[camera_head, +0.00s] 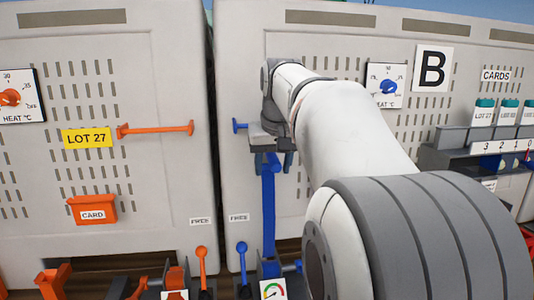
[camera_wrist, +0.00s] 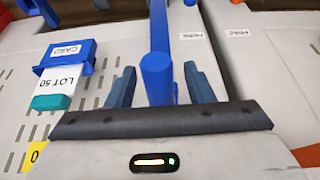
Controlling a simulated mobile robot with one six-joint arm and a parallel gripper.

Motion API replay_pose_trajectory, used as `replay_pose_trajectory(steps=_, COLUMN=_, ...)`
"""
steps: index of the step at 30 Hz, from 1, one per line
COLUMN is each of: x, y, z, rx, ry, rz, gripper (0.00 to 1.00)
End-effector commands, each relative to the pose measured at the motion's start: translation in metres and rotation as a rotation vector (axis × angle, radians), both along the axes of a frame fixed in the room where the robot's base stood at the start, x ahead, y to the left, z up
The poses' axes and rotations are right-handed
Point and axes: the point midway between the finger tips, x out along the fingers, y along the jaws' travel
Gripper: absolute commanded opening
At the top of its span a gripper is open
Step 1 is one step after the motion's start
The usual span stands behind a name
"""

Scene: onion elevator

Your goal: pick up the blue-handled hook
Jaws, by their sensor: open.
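A long blue upright bar (camera_head: 268,212), which looks like the blue-handled hook, stands in front of the panel marked B. It runs from my gripper down toward the low row of equipment. I cannot make out a hook shape on it. My gripper (camera_head: 273,162) points down at its top end. In the wrist view the bar's rounded blue end (camera_wrist: 157,66) lies between the two fingers of my gripper (camera_wrist: 160,84). The fingers are open, with a gap visible on each side of the bar. Part of the bar's end is hidden behind the gripper body.
A blue wall rod (camera_head: 240,126) is partly hidden behind my wrist. A blue lever (camera_head: 242,262) and an orange lever (camera_head: 202,265) stand low by a gauge (camera_head: 272,291). The left panel carries an orange rail (camera_head: 155,129). A blue card holder (camera_wrist: 68,56) shows in the wrist view.

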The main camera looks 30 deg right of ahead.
Motion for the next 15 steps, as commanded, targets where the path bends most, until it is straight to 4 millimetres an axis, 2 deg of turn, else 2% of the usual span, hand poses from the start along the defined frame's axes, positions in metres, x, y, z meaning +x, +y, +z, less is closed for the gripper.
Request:
replay_pose_trajectory(steps=7, x=0.0005, y=-0.0008, z=-0.0019, rx=-0.001, ry=-0.001, rz=-0.001, gripper=0.48)
replay_pose_trajectory(steps=15, x=0.0003, y=-0.0010, z=-0.0017, rx=0.000, ry=-0.001, rz=-0.002, gripper=0.26)
